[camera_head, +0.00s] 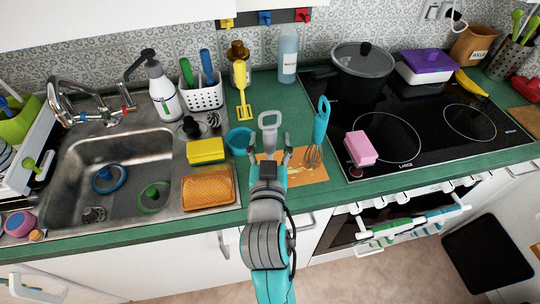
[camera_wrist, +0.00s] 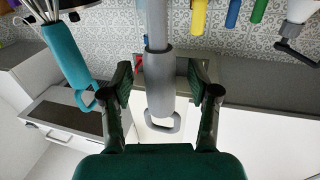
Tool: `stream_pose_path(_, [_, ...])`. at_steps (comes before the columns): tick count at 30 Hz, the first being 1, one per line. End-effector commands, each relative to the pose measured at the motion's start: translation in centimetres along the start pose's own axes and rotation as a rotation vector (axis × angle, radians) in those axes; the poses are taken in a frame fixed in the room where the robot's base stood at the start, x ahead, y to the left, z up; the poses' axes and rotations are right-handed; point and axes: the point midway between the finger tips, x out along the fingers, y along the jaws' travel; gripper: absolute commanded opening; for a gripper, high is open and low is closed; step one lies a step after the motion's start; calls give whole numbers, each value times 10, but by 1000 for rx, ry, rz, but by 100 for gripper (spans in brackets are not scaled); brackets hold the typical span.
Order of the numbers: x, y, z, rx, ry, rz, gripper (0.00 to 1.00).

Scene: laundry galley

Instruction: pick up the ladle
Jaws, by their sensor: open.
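The grey-handled utensil (camera_head: 269,120), which I take for the ladle, stands upright over the wooden board, with its looped handle end at the top. Its lower part and head are hidden behind my gripper in the head view. My gripper (camera_head: 268,155) is open just in front of it, fingers pointing toward the wall. In the wrist view the grey handle (camera_wrist: 159,85) passes between the two open fingers of my gripper (camera_wrist: 160,82). I see no clear contact between handle and fingers.
A teal-handled whisk (camera_head: 320,122) stands close on the right and shows in the wrist view (camera_wrist: 66,52). A teal bowl (camera_head: 239,139) and yellow sponge (camera_head: 206,151) are on the left.

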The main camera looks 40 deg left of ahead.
Motion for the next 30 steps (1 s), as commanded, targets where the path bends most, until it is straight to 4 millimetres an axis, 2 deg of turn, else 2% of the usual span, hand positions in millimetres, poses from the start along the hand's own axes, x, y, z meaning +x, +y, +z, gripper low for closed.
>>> stream_pose_path(7, [2,0,0,0,0,0,60])
stream_pose_path(8, [2,0,0,0,0,0,55])
stream_pose_path(12, [2,0,0,0,0,0,20])
stream_pose_path(15, [2,0,0,0,0,0,0])
stream_pose_path(24, [2,0,-3,0,1,0,0])
stream_pose_path(30, [2,0,-29,2,5,-1,0])
